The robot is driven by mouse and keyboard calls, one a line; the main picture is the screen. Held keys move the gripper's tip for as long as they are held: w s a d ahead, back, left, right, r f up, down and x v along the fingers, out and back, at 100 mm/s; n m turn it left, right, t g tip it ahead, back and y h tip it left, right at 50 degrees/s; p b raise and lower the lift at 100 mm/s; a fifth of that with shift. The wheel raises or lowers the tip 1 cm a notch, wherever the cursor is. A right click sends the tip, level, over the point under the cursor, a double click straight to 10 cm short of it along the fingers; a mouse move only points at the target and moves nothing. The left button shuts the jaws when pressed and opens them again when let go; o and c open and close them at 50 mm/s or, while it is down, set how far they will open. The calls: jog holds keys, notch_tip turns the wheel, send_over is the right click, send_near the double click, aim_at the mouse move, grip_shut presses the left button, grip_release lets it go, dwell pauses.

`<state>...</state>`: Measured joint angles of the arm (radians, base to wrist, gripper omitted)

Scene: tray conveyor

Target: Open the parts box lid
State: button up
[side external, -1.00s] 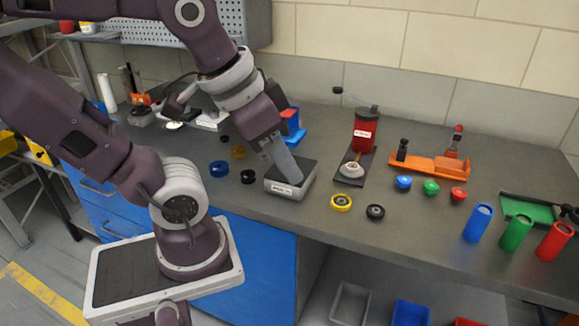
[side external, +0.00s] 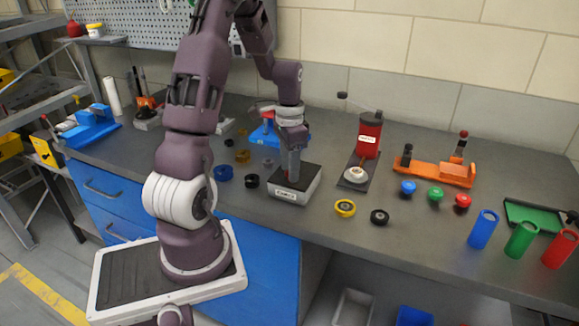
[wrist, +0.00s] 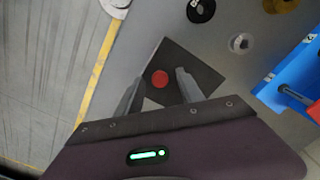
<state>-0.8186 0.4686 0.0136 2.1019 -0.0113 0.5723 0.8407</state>
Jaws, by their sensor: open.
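The parts box (side external: 290,197) is a low grey box with a white label on its front, standing on the bench. Its dark flat lid (side external: 311,174) lies closed on top. In the wrist view the dark lid (wrist: 205,70) carries a round red knob (wrist: 160,78). My gripper (side external: 292,179) points straight down over the lid, its fingers hiding the knob in the side view. In the wrist view my gripper (wrist: 160,74) is open, with one finger on each side of the knob. I cannot tell whether the fingertips touch the lid.
Black rings (side external: 252,181), a blue ring (side external: 224,173) and a blue fixture (side external: 267,133) are left of or behind the box. A yellow ring (side external: 345,208) and a red dispenser (side external: 368,137) stand to its right. Bench is clear in front of the colored cups (side external: 482,228).

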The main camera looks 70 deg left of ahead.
jog(key=shift+f, duration=0.15)
jog(key=shift+c, duration=0.3)
grip_shut()
dwell(1.1)
